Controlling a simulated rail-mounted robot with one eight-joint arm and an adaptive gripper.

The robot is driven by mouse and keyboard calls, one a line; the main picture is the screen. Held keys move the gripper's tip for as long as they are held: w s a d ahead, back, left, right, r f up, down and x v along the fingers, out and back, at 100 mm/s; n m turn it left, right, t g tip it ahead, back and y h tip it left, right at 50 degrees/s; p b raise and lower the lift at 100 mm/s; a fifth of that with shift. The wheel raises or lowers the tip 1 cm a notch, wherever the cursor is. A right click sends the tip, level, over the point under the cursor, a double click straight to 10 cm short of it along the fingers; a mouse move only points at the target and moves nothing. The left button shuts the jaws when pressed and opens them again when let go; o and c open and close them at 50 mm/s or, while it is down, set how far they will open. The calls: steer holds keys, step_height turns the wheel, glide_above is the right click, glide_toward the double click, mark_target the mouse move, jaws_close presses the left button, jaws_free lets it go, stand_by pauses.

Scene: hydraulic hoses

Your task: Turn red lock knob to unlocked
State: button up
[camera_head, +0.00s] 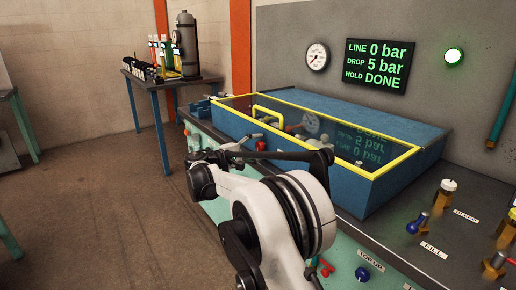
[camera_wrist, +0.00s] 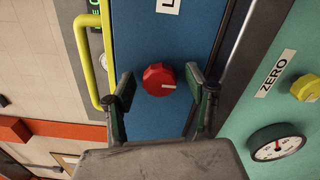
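The red lock knob (camera_wrist: 158,77) is round, with a white pointer mark that points to the right in the wrist view. It sits on the blue front of the box (camera_wrist: 137,40). My gripper (camera_wrist: 160,80) is open, with one dark finger on each side of the knob; a gap shows on both sides, and I see no contact. A white label (camera_wrist: 168,6) beside the knob is cut off by the frame edge. In the head view a red knob (camera_head: 262,146) shows on the box front, just beyond my gripper and partly behind my arm.
The box has a clear lid with a yellow frame (camera_head: 395,163) and yellow handle (camera_wrist: 88,60). A ZERO label (camera_wrist: 273,74) and a gauge (camera_wrist: 277,148) are on the green panel. The wall display (camera_head: 376,66) reads LINE 0 bar, HOLD DONE; a green lamp (camera_head: 453,55) is lit.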

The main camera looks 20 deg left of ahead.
steer(key=v, duration=1.2)
stand_by(0.4)
